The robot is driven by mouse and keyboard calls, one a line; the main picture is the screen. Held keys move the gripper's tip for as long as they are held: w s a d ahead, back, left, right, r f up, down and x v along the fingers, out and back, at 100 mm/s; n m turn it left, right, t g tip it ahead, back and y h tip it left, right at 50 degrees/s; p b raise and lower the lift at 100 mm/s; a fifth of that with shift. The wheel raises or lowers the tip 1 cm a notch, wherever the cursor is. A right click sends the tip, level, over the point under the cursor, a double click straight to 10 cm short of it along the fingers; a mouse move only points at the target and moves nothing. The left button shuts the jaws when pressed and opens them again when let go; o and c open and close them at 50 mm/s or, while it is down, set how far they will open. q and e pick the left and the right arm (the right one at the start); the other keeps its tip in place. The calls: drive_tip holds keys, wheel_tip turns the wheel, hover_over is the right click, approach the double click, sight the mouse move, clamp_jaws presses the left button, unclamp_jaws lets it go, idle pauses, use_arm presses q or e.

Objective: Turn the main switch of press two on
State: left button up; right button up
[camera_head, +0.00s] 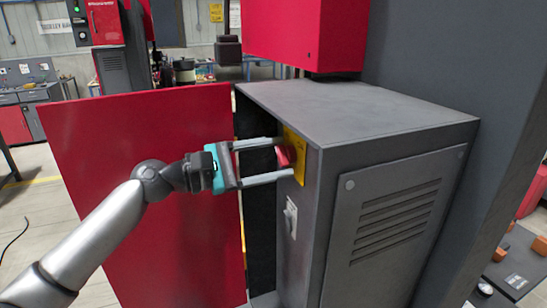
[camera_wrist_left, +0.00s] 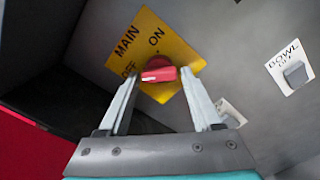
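The main switch is a red knob (camera_wrist_left: 158,74) on a yellow plate (camera_wrist_left: 178,54) marked MAIN, ON and OFF. In the left wrist view the knob's handle lies nearly level, its white mark at the left end, on the OFF side. In the head view the knob (camera_head: 284,157) and plate (camera_head: 300,172) sit on the side of the grey cabinet (camera_head: 350,110). My left gripper (camera_head: 288,158) is open, its fingers pointing at the plate. In the left wrist view the fingertips (camera_wrist_left: 160,80) are on either side of the knob, apart from it. My right gripper is not in view.
A red panel (camera_head: 140,180) stands left of the cabinet, behind my left arm. A white plate with a grey switch (camera_head: 291,217) is below the main switch. The left wrist view shows a BOWL plate (camera_wrist_left: 290,68) at right. A red housing (camera_head: 305,35) rises above the cabinet.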

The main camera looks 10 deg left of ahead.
use_arm(q)
clamp_jaws()
idle(0.3)
drive_tip(key=shift+r+m+b, duration=0.15)
drive_tip(key=shift+m+b, duration=2.55)
drive_tip(key=shift+m, duration=1.8)
drive_tip(key=shift+r+m+b, duration=0.15)
drive_tip(key=shift+m+b, duration=2.55)
drive_tip(key=shift+m, duration=1.8)
